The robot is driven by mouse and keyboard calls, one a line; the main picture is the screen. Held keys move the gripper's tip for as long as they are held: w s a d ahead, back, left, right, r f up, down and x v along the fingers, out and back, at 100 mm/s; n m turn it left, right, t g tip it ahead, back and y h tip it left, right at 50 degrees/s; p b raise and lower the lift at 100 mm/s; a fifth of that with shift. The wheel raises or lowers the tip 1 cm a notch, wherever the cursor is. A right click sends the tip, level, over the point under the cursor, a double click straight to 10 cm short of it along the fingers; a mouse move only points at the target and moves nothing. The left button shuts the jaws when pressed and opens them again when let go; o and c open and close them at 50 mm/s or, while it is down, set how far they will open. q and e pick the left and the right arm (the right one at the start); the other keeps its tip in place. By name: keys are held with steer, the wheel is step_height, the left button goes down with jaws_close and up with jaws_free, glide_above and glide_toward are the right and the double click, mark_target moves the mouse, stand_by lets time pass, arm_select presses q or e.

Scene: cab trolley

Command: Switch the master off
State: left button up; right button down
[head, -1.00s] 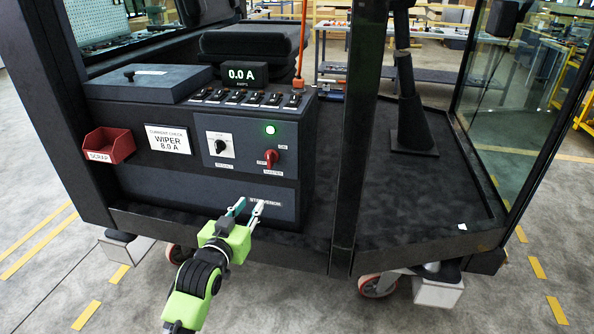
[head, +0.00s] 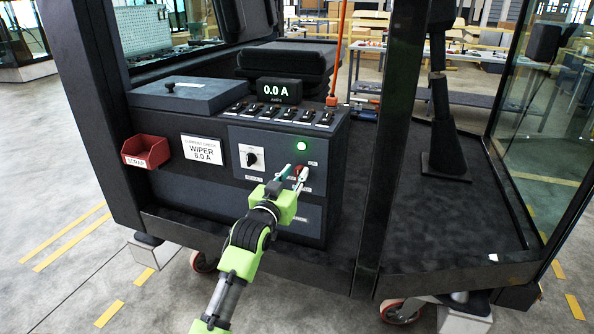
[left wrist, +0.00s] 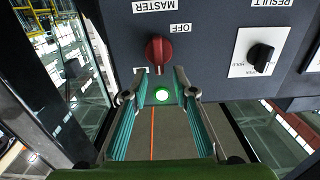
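The red master knob (left wrist: 158,50) sits on the dark panel in the left wrist view, which shows its labels upside down. Its grip stands about upright in that picture, and an OFF label (left wrist: 180,28) is up and right of it. In the head view the knob (head: 299,171) is partly hidden by my left gripper (head: 292,178). My left gripper (left wrist: 159,72) is open, with one finger to each side of the knob and a gap between. The fingertips are close to the panel; contact cannot be told. My right gripper is not in view.
A green lamp (head: 302,145) is lit above the knob. A black result knob (head: 251,158) is to its left. A row of switches (head: 270,110) and a display reading 0.0 A (head: 278,91) are above. A red scrap bin (head: 146,151) hangs left. A dark post (head: 385,150) stands right.

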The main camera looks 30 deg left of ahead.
arm_select(q)
steer(key=shift+x, duration=0.8)
steer(key=shift+w, duration=0.2)
jaws_close()
